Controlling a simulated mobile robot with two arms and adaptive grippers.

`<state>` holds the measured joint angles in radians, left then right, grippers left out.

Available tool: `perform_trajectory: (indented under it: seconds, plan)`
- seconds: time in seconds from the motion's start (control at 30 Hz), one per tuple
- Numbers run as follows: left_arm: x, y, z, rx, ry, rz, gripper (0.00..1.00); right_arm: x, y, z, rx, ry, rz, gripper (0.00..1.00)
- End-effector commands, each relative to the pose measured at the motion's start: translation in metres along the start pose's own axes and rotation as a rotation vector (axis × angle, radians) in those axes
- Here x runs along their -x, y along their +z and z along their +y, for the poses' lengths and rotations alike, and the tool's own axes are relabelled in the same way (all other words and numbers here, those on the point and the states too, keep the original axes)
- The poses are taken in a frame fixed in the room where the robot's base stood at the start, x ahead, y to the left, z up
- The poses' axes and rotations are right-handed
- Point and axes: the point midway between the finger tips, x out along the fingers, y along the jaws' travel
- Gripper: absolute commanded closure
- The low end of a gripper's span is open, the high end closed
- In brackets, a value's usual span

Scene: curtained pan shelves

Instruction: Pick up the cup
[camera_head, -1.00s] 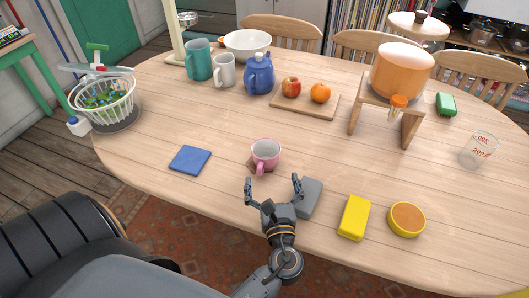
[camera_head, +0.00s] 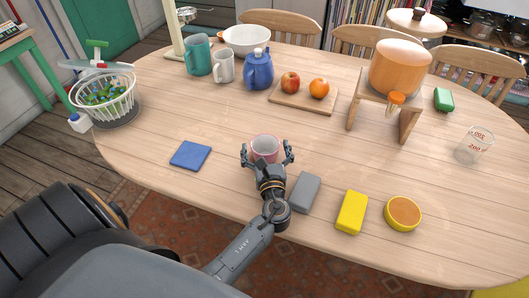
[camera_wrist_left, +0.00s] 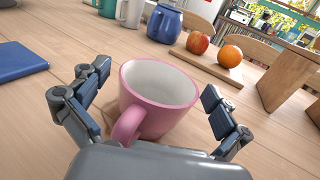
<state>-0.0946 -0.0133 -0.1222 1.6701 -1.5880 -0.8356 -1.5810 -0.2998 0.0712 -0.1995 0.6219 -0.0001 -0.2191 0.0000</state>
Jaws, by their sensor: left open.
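A pink cup (camera_head: 265,146) with a white inside stands upright near the front middle of the table, on what looks like a small brown coaster. My left gripper (camera_head: 267,152) is open, with one finger on each side of the cup. In the left wrist view the cup (camera_wrist_left: 158,92) sits between the two spread fingers (camera_wrist_left: 150,108), its handle pointing toward the palm. Gaps show between the fingers and the cup wall. In the head view the gripper hides the cup's handle and lower part. My right gripper is not in view.
A blue square (camera_head: 191,155) lies left of the cup. A grey block (camera_head: 304,192), a yellow sponge (camera_head: 352,212) and a round yellow-orange item (camera_head: 403,213) lie to the right. A blue teapot (camera_head: 259,70) and a cutting board (camera_head: 290,100) with fruit stand behind.

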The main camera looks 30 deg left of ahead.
Motion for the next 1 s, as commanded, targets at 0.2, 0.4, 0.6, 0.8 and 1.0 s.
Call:
perform_trajectory:
  seconds: [0.2, 0.4, 0.6, 0.8, 1.0]
  plan:
    - [0.000, 0.000, 0.000, 0.000, 0.000, 0.000, 0.33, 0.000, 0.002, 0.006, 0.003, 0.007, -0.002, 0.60]
    - [0.000, 0.001, 0.000, 0.000, 0.000, -0.002, 0.59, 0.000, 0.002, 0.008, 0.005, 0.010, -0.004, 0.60]
    - [0.001, 0.002, 0.000, 0.001, 0.000, -0.002, 0.59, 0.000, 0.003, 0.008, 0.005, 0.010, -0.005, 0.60]
    - [0.001, 0.017, 0.000, 0.003, 0.001, -0.004, 0.59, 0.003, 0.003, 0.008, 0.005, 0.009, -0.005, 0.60]
    - [0.013, 0.055, 0.015, 0.003, 0.002, -0.002, 0.59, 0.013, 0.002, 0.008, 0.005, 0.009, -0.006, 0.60]
